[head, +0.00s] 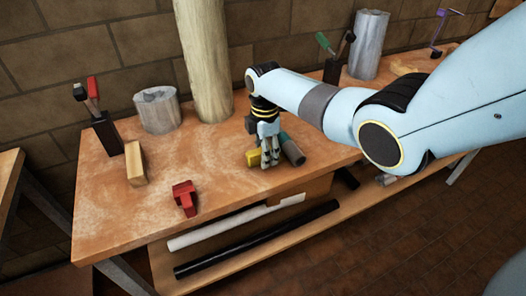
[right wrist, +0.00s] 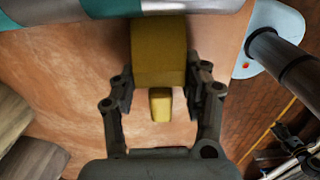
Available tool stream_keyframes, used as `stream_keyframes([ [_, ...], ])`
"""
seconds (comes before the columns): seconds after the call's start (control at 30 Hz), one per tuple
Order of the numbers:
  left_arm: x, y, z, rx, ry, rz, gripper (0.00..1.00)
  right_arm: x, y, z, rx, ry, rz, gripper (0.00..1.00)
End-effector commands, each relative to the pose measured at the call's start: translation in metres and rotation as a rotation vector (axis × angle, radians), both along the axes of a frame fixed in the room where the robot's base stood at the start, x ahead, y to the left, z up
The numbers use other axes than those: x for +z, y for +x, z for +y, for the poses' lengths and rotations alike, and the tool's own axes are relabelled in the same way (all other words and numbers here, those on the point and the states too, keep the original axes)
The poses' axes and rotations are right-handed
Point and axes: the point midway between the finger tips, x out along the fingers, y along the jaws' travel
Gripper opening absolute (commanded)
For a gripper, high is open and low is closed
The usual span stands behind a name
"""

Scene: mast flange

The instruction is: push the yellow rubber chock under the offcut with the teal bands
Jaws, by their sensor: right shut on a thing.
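The yellow rubber chock (head: 253,157) is on the wooden bench near its front edge, partly hidden by my right gripper (head: 268,162). In the right wrist view the chock (right wrist: 160,50) sits between the two fingers of the gripper (right wrist: 161,84), which is shut on it. The offcut with teal bands (head: 292,149) lies just right of the gripper in the head view. In the right wrist view the banded offcut (right wrist: 105,8) crosses the top, right beyond the chock's far end. I cannot tell whether they touch. My left gripper is not in view.
A red block (head: 185,198) and a wooden block (head: 135,163) stand left on the bench. A grey stump (head: 158,109) and a tall pale post (head: 205,60) stand behind. Tool holders stand at the back. The bench between the red block and chock is clear.

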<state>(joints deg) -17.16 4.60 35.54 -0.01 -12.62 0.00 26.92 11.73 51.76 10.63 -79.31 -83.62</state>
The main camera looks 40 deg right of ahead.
Motion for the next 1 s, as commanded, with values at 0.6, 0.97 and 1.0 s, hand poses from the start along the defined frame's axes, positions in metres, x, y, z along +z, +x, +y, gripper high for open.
stream_keyframes([
  [0.6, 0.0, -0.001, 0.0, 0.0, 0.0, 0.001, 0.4, 0.0, -0.001, -0.003, 0.0, 0.0, 0.0, 0.74],
  [0.97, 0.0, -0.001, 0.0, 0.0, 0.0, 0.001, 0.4, 0.04, 0.001, -0.003, 0.0, 0.0, -0.006, 0.74],
  [1.0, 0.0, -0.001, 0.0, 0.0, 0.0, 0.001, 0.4, 0.05, 0.001, -0.003, 0.0, -0.001, -0.005, 0.74],
])
